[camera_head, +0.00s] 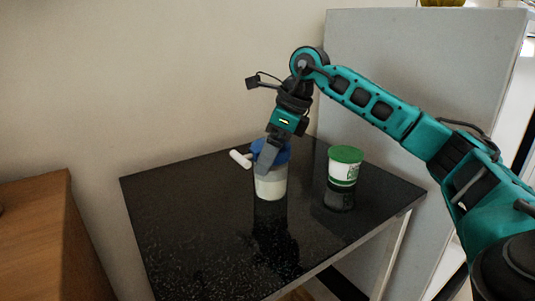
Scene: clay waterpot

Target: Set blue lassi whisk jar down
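The blue lassi whisk jar (270,188) has a pale, whitish body and a blue lid. It is upright over the left-middle part of the black table (190,235). A short white handle (240,159) shows just left of the lid; I cannot tell whether it is joined to it. My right gripper (265,162) comes down from above with its fingers at the lid, and appears shut on the jar. The near finger hides part of the lid. The jar's base is at or very close to the tabletop; contact is not clear. My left gripper is out of view.
A white tub with a green lid (345,166) stands to the right of the jar on the table. The front and left of the glossy tabletop are clear. A wall is behind, a grey cabinet (440,70) behind right, and a wooden surface (40,235) at left.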

